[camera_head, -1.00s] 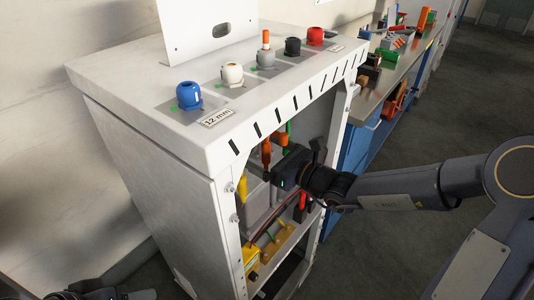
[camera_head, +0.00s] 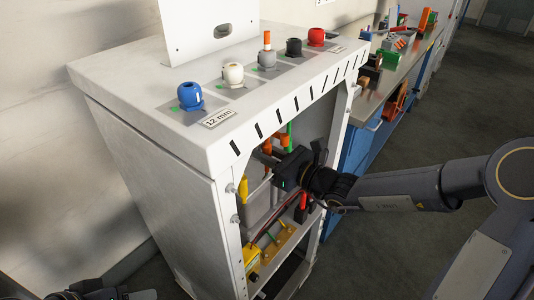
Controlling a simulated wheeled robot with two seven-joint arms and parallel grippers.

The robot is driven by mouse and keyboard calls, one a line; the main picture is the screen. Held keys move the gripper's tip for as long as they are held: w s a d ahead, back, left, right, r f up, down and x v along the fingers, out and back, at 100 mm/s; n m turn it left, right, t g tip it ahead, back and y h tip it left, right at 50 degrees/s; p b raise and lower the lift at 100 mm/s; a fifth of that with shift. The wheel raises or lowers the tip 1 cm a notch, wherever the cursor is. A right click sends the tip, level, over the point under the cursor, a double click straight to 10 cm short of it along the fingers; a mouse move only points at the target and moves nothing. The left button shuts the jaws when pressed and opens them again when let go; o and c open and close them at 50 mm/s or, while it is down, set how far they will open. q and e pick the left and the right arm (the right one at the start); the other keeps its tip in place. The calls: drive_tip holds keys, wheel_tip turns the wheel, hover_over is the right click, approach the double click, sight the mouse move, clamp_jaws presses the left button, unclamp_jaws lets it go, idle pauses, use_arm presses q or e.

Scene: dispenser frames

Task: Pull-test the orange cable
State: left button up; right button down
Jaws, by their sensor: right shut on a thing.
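The orange cable (camera_head: 267,146) hangs inside the open front of the grey cabinet (camera_head: 168,190), just under its top edge. My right gripper (camera_head: 272,160) reaches in from the right and is shut on the orange cable. The dark gripper body hides part of the cable, and the fingertips are hard to make out. A dark part of my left gripper (camera_head: 105,293) shows at the bottom left edge; its jaws cannot be made out.
A green cable (camera_head: 290,134) hangs close beside. A yellow piece (camera_head: 243,188) is at the opening's left post. Below are red handles and a yellow block (camera_head: 251,256). Coloured knobs, such as the blue one (camera_head: 190,96), stand on top. A workbench (camera_head: 385,85) is behind right.

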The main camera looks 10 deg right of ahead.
drive_tip(key=shift+s+f+b, duration=0.1)
drive_tip(key=shift+f+b, duration=0.4)
drive_tip(key=shift+f, duration=0.15)
idle(0.8)
drive_tip(key=shift+r, duration=0.2)
idle(0.5)
unclamp_jaws()
drive_tip(key=shift+r, duration=0.3)
drive_tip(key=p+v, duration=0.2)
drive_tip(key=v, duration=0.8)
idle(0.4)
drive_tip(key=shift+r, duration=0.15)
